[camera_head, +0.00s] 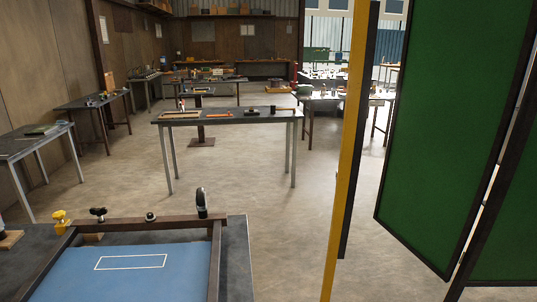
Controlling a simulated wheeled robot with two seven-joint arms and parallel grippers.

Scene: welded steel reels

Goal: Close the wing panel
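A tall green panel (455,120) with a dark frame stands at the right, angled to the view. It looks like the wing panel. A second green panel (512,235) shows at the far right edge, with a narrow bright gap between the two dark frames. A yellow upright post (349,130) with a dark strip along its right side stands left of the panels, with open floor visible between. The panels' tops and right parts are cut off by the picture edge. Neither of my grippers is in view.
A near table at lower left holds a blue board (150,270) in a brown frame, with yellow and black knobs. A dark table (225,117) with tools stands mid-room. More worktables line the left wall and back. The floor (290,225) between is clear.

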